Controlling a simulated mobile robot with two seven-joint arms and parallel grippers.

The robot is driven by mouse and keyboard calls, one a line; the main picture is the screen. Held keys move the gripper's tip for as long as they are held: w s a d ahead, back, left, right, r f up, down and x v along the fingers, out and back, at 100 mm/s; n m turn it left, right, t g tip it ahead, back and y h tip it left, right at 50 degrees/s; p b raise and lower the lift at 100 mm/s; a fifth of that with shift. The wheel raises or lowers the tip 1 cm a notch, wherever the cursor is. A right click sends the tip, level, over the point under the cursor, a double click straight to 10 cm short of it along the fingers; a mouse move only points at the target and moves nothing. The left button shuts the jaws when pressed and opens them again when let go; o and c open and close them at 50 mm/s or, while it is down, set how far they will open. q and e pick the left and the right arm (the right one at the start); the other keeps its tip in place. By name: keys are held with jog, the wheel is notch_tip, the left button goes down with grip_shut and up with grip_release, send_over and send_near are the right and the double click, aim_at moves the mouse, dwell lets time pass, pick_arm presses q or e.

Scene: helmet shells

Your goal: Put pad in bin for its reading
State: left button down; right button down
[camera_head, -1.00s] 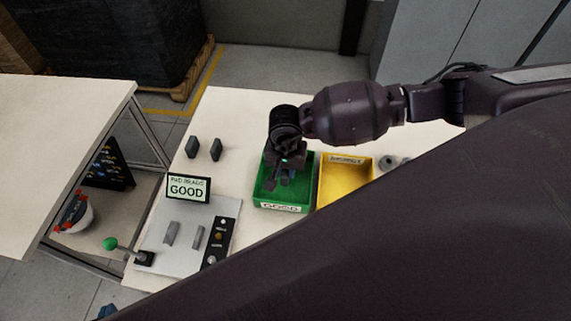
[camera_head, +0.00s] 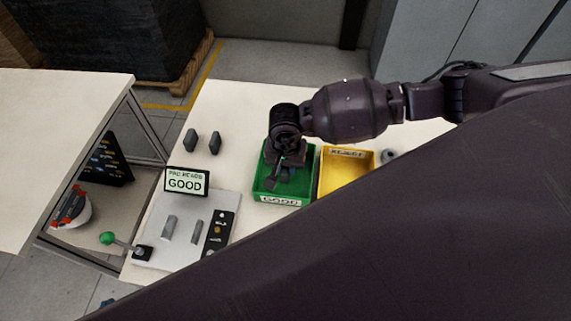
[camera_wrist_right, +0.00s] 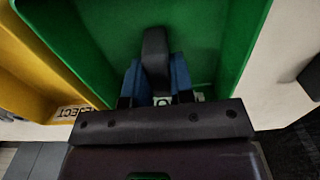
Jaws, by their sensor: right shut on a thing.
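My right gripper (camera_head: 284,174) points down inside the green bin (camera_head: 310,166), whose front label reads GOOD. In the right wrist view its blue fingers (camera_wrist_right: 157,82) are shut on a dark grey pad (camera_wrist_right: 155,50). The pad is over the green bin's floor; I cannot tell if it touches it. The display (camera_head: 187,181) reads PAD READS GOOD. The yellow bin (camera_head: 345,172), labelled REJECT, stands just right of the green one. Two other dark pads (camera_head: 202,141) stand on the table. My left gripper is not in view.
A grey test plate (camera_head: 186,232) with two metal blocks and a black button panel (camera_head: 219,232) lies at the front. A green-knobbed lever (camera_head: 107,238) is at its left. The white table (camera_head: 225,105) is clear behind the bins. My dark arm hides the lower right.

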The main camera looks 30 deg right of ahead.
jog(key=shift+f, duration=0.25)
jog(key=c, duration=0.9)
grip_release()
jog(key=shift+r, duration=0.1)
notch_tip(320, 180, up, 11)
jog(key=shift+f+b, duration=0.2)
jog(key=shift+b, duration=0.15)
